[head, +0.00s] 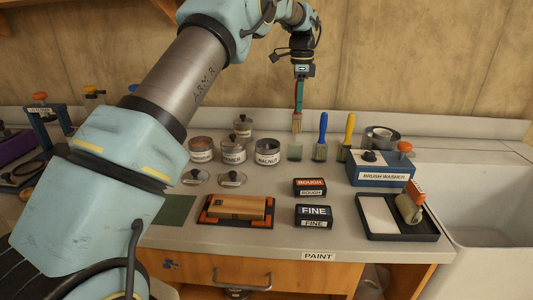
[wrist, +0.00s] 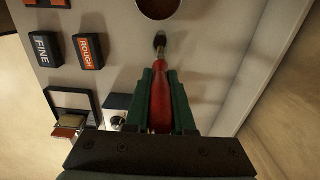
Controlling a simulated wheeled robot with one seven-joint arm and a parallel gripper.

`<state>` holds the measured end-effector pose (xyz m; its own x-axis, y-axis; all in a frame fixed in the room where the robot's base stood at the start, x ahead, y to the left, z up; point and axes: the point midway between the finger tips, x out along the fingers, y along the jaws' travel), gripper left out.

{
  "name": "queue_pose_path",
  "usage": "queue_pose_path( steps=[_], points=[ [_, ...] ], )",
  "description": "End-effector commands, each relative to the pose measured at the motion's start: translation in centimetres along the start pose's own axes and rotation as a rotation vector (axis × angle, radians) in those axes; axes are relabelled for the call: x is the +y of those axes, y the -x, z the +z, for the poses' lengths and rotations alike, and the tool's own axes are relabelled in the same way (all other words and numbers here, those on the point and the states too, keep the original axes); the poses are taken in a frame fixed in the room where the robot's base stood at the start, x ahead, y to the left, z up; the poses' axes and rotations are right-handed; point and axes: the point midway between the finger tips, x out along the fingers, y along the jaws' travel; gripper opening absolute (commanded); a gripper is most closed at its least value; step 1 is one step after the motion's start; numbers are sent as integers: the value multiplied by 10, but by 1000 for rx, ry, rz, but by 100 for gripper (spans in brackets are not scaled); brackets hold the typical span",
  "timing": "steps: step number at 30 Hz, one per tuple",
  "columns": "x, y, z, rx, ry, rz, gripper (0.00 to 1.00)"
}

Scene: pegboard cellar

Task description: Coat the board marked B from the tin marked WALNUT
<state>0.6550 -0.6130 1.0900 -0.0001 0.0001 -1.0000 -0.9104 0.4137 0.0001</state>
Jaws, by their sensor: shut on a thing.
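My gripper (head: 299,84) is shut on a red-handled brush (head: 297,121), which hangs bristles down over the counter, just above a glass jar (head: 294,151). In the wrist view the red handle (wrist: 160,98) sits between the green fingers. The tin marked WALNUT (head: 267,157) stands left of the brush, apart from it. A wooden board (head: 236,206) lies in a black holder with orange clamps (head: 205,217) at the front; no B is readable on it. A round brown opening (wrist: 158,6) shows at the wrist view's top edge.
Another labelled tin (head: 233,157) and a brown-filled tin (head: 201,155) stand left of WALNUT. Blue (head: 322,135) and yellow (head: 348,130) brushes stand to the right. ROUGH (head: 310,187) and FINE (head: 314,216) blocks, a brush washer (head: 383,176) and a roller tray (head: 376,235) occupy the counter.

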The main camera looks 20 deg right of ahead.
Motion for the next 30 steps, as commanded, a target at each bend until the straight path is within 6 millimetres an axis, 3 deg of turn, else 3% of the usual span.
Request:
queue_pose_path(
  steps=[11, 21, 30],
  points=[
    [0, 3, 6, -6, 4, -11, 0],
    [14, 11, 62, -73, 13, -122, 0],
    [26, 8, 85, -98, 0, -173, 0]
  ],
)
